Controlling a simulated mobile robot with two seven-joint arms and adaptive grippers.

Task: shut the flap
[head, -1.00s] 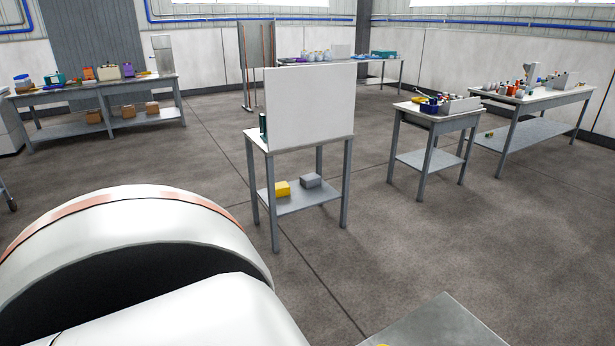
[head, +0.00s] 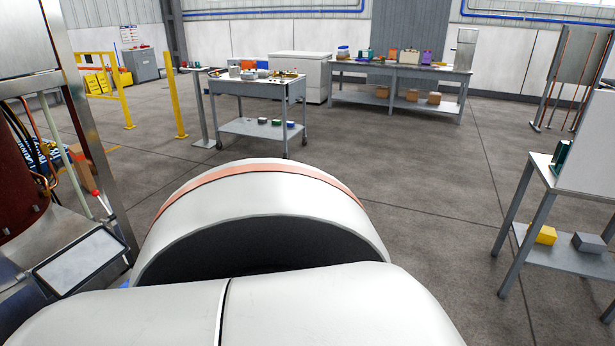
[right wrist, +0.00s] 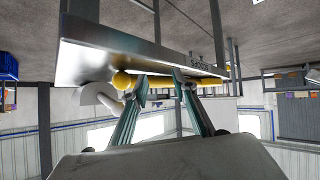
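In the right wrist view, a shiny steel panel (right wrist: 95,62) spans the upper middle, with dark lettering on its edge. A yellow bar (right wrist: 158,82) runs along its lower edge. I cannot tell whether this panel is the flap or how far it stands open. My right gripper (right wrist: 162,78) has its two teal fingers spread apart, with the tips close to the yellow bar. Contact with the bar cannot be told. In the head view, a machine with a steel frame (head: 95,110) stands at the left edge, but no flap is clearly seen there. My left gripper is out of view.
A wheeled cart (head: 258,88) and a yellow rail (head: 175,95) stand beyond the machine. A long bench (head: 400,72) is at the back. A small table (head: 545,185) with a white board stands at right. The floor (head: 430,165) between is open.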

